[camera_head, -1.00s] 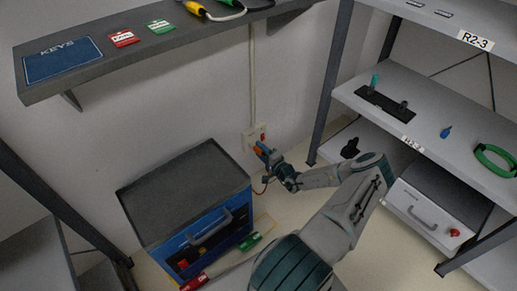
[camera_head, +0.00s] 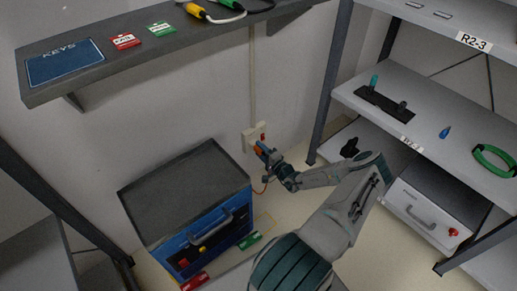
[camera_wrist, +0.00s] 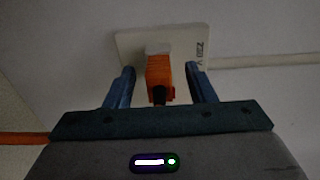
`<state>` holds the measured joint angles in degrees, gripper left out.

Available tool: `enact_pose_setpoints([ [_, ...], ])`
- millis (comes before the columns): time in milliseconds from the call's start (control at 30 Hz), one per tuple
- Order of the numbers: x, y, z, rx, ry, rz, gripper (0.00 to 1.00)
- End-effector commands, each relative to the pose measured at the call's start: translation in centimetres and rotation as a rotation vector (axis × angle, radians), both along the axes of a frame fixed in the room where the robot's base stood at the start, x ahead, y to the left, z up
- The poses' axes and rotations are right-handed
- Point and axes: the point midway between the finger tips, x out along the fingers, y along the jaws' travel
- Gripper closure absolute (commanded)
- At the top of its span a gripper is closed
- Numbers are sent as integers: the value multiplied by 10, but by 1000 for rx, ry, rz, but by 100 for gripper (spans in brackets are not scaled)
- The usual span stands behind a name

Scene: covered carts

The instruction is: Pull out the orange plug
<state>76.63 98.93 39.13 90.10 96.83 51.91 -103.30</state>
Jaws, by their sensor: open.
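The orange plug (camera_wrist: 159,75) sits at the wall socket plate (camera_wrist: 130,42), between my two fingers in the wrist view. My gripper (camera_wrist: 160,78) is open around the plug, with a gap on each side. In the head view the socket plate (camera_head: 249,136) is on the back wall. My gripper (camera_head: 264,152) is in front of it there and hides most of the plug. An orange cable (camera_wrist: 22,138) shows at the left of the wrist view.
A blue cart (camera_head: 210,236) with a dark cover (camera_head: 185,190) stands left of my arm. A shelf rack (camera_head: 425,105) stands right. A wall shelf (camera_head: 90,80) hangs above.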

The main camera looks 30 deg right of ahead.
Motion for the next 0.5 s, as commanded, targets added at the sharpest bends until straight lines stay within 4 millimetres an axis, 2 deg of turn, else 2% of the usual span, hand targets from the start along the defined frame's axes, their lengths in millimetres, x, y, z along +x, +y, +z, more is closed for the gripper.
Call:
enact_pose_setpoints([
  [100, 0, 0, 0, 0, 0, 0, 50],
  [133, 0, 0, 0, 0, 0, 0, 56],
  [300, 0, 0, 0, 0, 0, 0, 100],
  [500, -2, 0, 1, 0, 0, 0, 100],
])
